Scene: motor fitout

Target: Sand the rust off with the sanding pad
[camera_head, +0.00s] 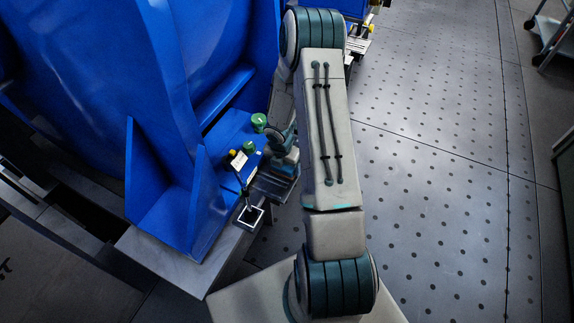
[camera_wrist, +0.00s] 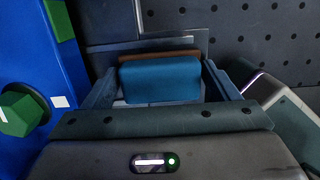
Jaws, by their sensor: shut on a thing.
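In the wrist view, my gripper (camera_wrist: 160,72) is shut on a blue block with a brown layer along its far edge, which looks like the sanding pad (camera_wrist: 160,82). A finger stands at each side of it. In the head view, my gripper (camera_head: 277,178) is low beside the blue motor's foot (camera_head: 222,132), at its right edge; the pad is not clear there. I cannot make out a rust patch in either view. The face under the pad is hidden, so I cannot tell whether it touches anything.
Two green knobs (camera_head: 259,121) and a yellow-topped part (camera_head: 238,158) stand on the motor's foot, close to my gripper. A green knob (camera_wrist: 20,112) also shows at left in the wrist view. A white-framed square (camera_head: 250,216) is near the plinth corner. The dotted floor (camera_head: 430,150) at right is clear.

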